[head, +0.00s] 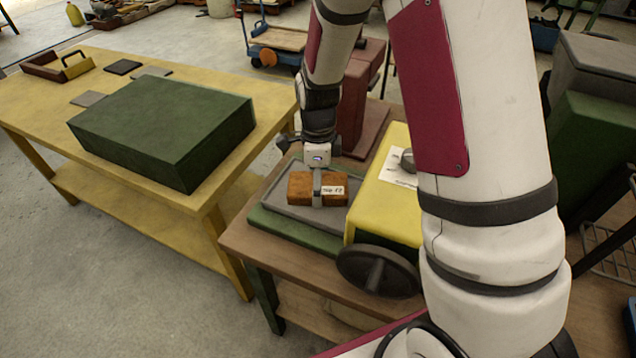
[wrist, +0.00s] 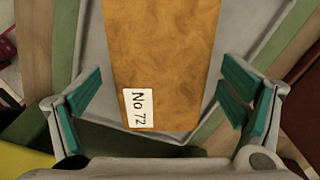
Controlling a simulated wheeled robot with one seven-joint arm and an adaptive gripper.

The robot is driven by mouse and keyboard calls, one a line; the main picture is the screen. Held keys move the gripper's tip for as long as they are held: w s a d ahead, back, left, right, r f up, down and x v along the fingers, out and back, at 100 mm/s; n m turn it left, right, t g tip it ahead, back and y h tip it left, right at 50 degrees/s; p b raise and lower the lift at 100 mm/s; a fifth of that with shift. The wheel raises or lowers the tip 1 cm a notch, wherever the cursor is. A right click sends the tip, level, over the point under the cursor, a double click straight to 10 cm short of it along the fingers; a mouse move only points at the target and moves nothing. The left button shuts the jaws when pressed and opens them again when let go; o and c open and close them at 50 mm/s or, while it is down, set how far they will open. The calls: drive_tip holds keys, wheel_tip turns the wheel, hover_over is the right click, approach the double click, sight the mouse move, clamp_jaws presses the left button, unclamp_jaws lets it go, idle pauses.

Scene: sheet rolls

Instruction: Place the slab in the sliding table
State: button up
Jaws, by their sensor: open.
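The slab (head: 301,188) is an orange-brown block with a white label, and it appears to lie on the grey top of the sliding table (head: 333,217). The sliding table has a raised rim and a green base. In the wrist view the slab (wrist: 165,60) runs up the middle, its label reading "No 72". My gripper (head: 318,190) is directly over the slab with its fingers down on either side. In the wrist view my gripper (wrist: 162,97) is open, its teal pads apart from the slab's sides. The slab's far end is out of the wrist view.
A yellow machine body (head: 388,200) with a black handwheel (head: 378,271) stands close to the right of the sliding table. A dark red block (head: 362,130) stands behind it. On the left, a yellow table (head: 40,105) holds a large green box (head: 160,125) and small dark plates.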

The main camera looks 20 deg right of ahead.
drive_tip(key=s+r+n+t, duration=0.1)
drive_tip(key=s+r+n, duration=0.1)
drive_tip(key=r, duration=0.7)
drive_tip(key=s+r+n, duration=0.3)
drive_tip(key=r, duration=0.6)
drive_tip(key=s+r+n+t, duration=0.1)
drive_tip(key=s+r+n, duration=0.2)
drive_tip(key=s+n, duration=0.5)
drive_tip(key=s+r+n+t, duration=0.2)
drive_tip(key=s+r+n, duration=0.2)
drive_tip(key=s+n, duration=0.5)
drive_tip(key=s, duration=0.2)
drive_tip(key=shift+s+r+n, duration=0.3)
drive_tip(key=shift+s, duration=0.1)
drive_tip(key=shift+d+r, duration=0.1)
drive_tip(key=shift+r+p, duration=0.35)
drive_tip(key=shift+p, duration=0.15)
